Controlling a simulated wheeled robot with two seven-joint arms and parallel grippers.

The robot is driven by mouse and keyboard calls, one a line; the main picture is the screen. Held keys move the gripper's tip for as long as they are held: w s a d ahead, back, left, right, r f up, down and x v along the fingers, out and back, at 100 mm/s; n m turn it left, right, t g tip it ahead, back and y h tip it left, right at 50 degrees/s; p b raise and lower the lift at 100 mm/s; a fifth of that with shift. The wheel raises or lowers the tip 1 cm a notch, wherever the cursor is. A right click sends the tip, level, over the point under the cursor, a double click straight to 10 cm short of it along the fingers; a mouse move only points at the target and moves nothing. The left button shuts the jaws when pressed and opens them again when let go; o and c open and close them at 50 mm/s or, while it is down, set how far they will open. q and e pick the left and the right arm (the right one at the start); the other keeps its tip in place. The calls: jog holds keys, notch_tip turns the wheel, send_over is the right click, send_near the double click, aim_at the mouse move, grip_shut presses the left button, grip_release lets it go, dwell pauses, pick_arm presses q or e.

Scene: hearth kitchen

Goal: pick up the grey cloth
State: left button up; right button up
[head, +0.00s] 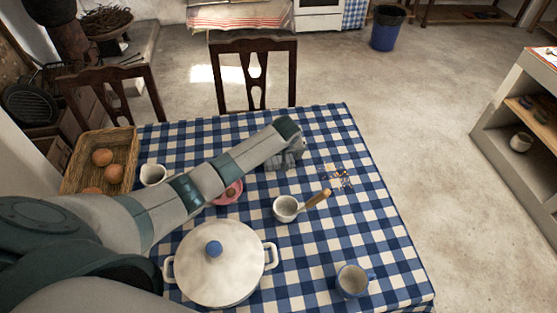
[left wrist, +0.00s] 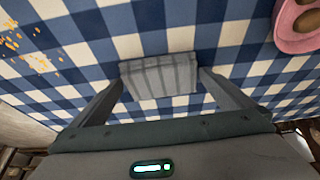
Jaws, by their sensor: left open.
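The grey cloth (left wrist: 158,72) lies folded on the blue-and-white checked tablecloth in the left wrist view, a small ribbed block. My left gripper (left wrist: 162,84) is open, its two fingers reaching down on either side of the cloth; I cannot tell whether they touch it. In the head view my left arm stretches across the table, and the left gripper (head: 295,152) is over the grey cloth (head: 279,163), which it partly hides. My right gripper is in neither view.
Crumbs (head: 338,179) and a small pot with a wooden handle (head: 286,208) lie near the gripper. A pink dish (head: 231,194) is partly under my arm.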

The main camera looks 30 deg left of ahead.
aim_at(281, 159)
pick_arm(q)
jog(key=c, duration=0.8)
jog(key=shift+c, duration=0.2)
jog(key=shift+r, duration=0.15)
jog(key=shift+r+b, duration=0.3)
jog(key=shift+r, duration=0.2)
jog(key=r, duration=0.1)
jog(key=r+b, duration=0.1)
jog(key=r, duration=0.1)
jog(key=shift+w+d, duration=0.3)
jog(key=shift+w, duration=0.1)
jog(key=w+d+r+b, duration=0.4)
jog(key=w+d+r, duration=0.2)
jog(key=w+d, duration=0.1)
jog(key=shift+w+r+b, duration=0.35)
jog(key=shift+w+b, duration=0.05)
jog(key=shift+w, duration=0.2)
